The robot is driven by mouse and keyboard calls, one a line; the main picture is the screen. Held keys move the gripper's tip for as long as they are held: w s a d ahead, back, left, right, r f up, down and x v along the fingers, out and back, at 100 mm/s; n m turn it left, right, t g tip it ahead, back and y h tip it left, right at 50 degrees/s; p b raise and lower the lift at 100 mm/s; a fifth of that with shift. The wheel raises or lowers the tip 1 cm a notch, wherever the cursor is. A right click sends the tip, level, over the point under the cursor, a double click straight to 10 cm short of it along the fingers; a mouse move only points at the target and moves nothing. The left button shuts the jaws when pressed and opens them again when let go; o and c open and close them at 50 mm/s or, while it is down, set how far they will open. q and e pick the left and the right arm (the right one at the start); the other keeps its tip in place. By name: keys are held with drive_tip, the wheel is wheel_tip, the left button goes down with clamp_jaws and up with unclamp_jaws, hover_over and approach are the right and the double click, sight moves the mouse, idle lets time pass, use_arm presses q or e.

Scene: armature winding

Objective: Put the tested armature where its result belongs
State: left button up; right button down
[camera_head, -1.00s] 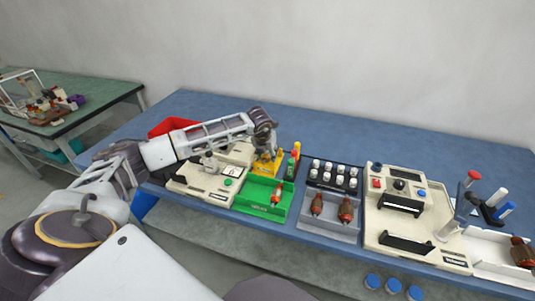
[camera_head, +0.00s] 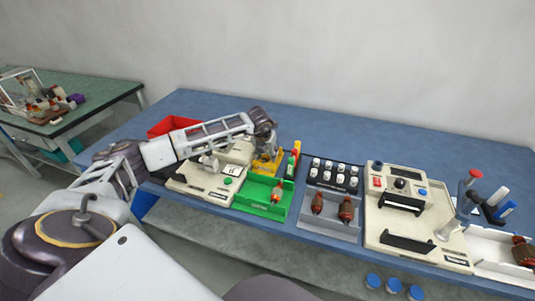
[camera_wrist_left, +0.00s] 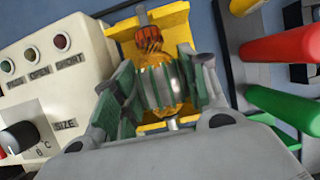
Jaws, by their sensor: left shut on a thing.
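My left gripper (camera_head: 266,140) is over the yellow cradle (camera_head: 266,166) behind the green tray. In the left wrist view its fingers (camera_wrist_left: 162,88) are shut on an armature (camera_wrist_left: 160,84), across its ribbed core. The armature's orange-copper end (camera_wrist_left: 149,40) lies over the yellow cradle (camera_wrist_left: 175,25); whether it still rests there I cannot tell. The green tray (camera_head: 250,203) holds one red-brown armature (camera_head: 277,194). A red bin (camera_head: 172,125) stands behind my left arm. The tester with lamps marked OPEN and SHORT (camera_wrist_left: 55,75) is beside the cradle. My right gripper is not in view.
Red and green upright rods (camera_wrist_left: 285,45) stand close to the right of the left gripper. A grey tray (camera_head: 328,225) holds two armatures. A rack of white-topped pieces (camera_head: 335,174) and a cream machine (camera_head: 420,220) are further right. The table's back strip is clear.

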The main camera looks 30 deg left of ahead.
use_arm(q)
drive_tip(key=shift+f, duration=0.15)
idle(0.4)
drive_tip(key=o, duration=1.5)
drive_tip(key=shift+c, duration=0.2)
drive_tip(key=v, duration=1.2)
drive_tip(key=shift+s+f, duration=0.1)
